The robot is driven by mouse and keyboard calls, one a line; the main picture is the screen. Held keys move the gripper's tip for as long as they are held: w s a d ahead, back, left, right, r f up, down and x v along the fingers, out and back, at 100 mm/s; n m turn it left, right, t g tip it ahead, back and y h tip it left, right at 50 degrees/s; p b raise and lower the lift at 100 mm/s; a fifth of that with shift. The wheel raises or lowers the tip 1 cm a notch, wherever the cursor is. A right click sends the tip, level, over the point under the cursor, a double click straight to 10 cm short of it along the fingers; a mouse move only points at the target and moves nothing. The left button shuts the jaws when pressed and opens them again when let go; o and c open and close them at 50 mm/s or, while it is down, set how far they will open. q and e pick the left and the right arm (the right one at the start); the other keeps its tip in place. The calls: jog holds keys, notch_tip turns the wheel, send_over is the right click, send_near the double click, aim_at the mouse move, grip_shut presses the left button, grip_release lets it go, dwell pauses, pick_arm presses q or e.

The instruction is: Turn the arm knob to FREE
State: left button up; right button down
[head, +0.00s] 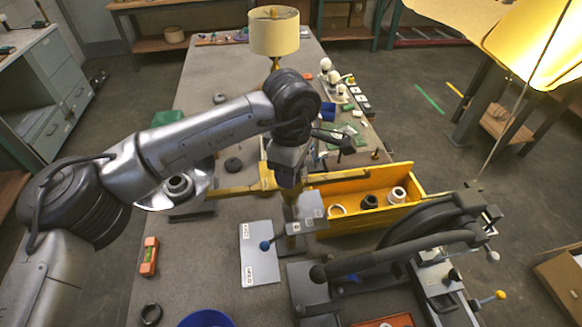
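A pale grey plate (258,268) lies on the bench at centre, with a small label near its far left edge and another near its near left edge; the upper seems to read FREE and the lower HOLD. A small blue ball knob (265,245) on a thin lever shows over the plate, between the labels and a little nearer the upper one. The lever runs right to a small brass-coloured post. My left gripper (287,182) points down just beyond the post, above the knob in the picture. Its fingertips are not clear, and I cannot tell whether it touches anything. My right gripper is not in view.
A yellow bin (345,222) with several rings stands right of the post. A large dark lever machine (430,235) fills the right front. A lamp with a cream shade (274,32) stands at the back. An orange level (149,256) and blue bowl (206,319) lie left and front.

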pick_arm(q)
jog(key=o, duration=0.4)
notch_tip(320, 180, up, 14)
jog(key=p, duration=0.1)
dwell(0.6)
jog(key=shift+s, duration=0.1)
